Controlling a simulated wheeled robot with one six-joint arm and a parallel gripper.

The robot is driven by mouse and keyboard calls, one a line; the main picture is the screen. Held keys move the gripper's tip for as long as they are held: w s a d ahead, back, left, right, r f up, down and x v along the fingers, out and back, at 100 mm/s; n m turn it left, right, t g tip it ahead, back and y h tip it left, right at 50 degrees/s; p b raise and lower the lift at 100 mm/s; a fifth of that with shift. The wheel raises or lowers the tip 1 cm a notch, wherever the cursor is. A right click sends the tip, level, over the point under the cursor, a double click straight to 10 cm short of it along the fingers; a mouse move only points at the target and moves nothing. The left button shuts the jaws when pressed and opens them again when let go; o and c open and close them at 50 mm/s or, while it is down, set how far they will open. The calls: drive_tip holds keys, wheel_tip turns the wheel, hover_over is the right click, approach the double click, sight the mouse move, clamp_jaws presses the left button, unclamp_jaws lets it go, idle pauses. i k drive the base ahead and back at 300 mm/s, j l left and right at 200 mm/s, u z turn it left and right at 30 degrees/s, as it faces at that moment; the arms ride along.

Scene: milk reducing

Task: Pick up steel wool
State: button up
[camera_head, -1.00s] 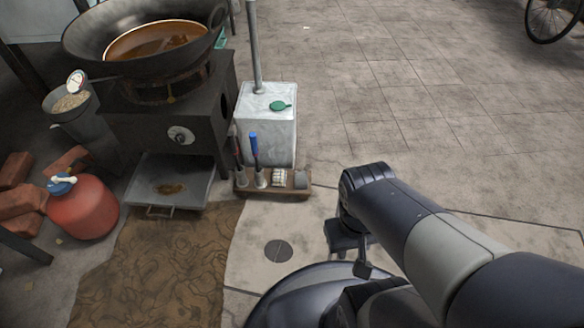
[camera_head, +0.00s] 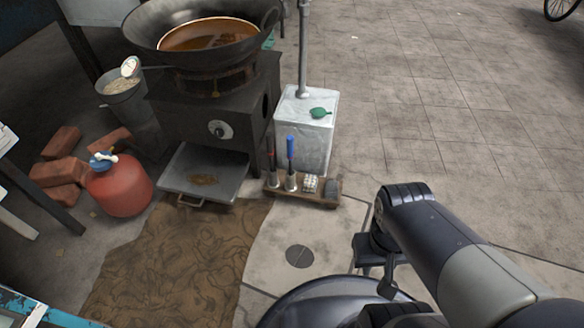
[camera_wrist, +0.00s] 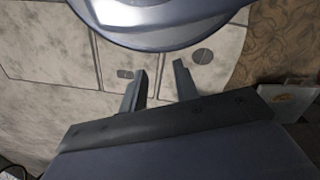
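A small wooden rack (camera_head: 287,194) stands on the ground at the foot of the white block, in the head view. At its right end are a pale ribbed piece (camera_head: 310,184) and a dark grey lump (camera_head: 333,188); either may be the steel wool, I cannot tell which. My gripper shows in the wrist view (camera_wrist: 159,70) with its two fingers apart and nothing between them. It hangs over bare paving, away from the rack. The rack is not clearly seen in the wrist view.
A black stove (camera_head: 212,118) carries a large wok (camera_head: 212,30) of brown liquid. A metal tray (camera_head: 203,172) sits below it. A red gas bottle (camera_head: 120,188) and bricks (camera_head: 60,168) lie left. A brown mat (camera_head: 170,260) covers the front ground. Paving at right is free.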

sight(331, 189)
drive_tip(key=i+j+z, duration=0.2)
drive_tip(key=i, duration=0.25)
drive_tip(key=i+j+z, duration=0.2)
drive_tip(key=i+j, duration=0.2)
drive_tip(key=i, duration=0.05)
